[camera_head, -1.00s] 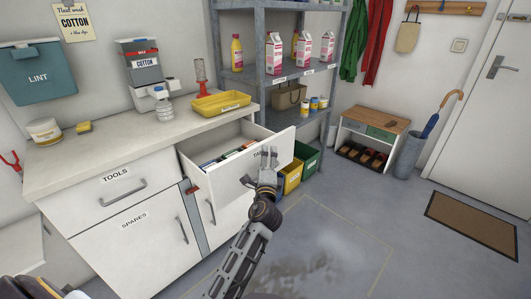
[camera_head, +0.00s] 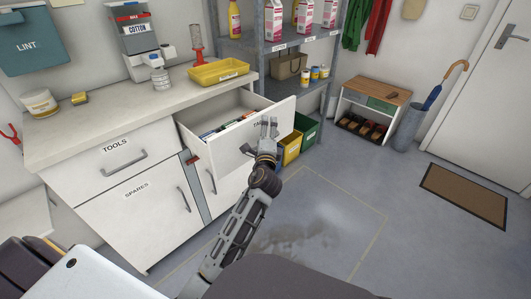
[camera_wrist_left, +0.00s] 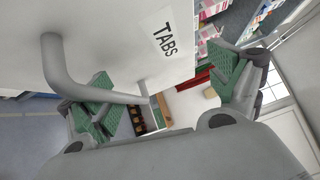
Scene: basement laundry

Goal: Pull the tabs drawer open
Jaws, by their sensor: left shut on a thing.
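The tabs drawer (camera_head: 232,147) is white and stands pulled well out of the cabinet under the counter, with several small coloured packets inside. Its TABS label (camera_wrist_left: 165,40) shows in the left wrist view, beside a grey bar handle (camera_wrist_left: 62,75). My left gripper (camera_head: 268,126) is at the drawer front. In the head view the gripper hides the handle and part of the label. My right gripper is not seen.
The tools drawer (camera_head: 101,172) and spares door (camera_head: 150,215) are shut. A yellow tray (camera_head: 218,72) sits on the counter above. A metal shelf (camera_head: 284,43) and yellow bin (camera_head: 291,148) stand right of the drawer. The floor (camera_head: 330,215) in front is clear.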

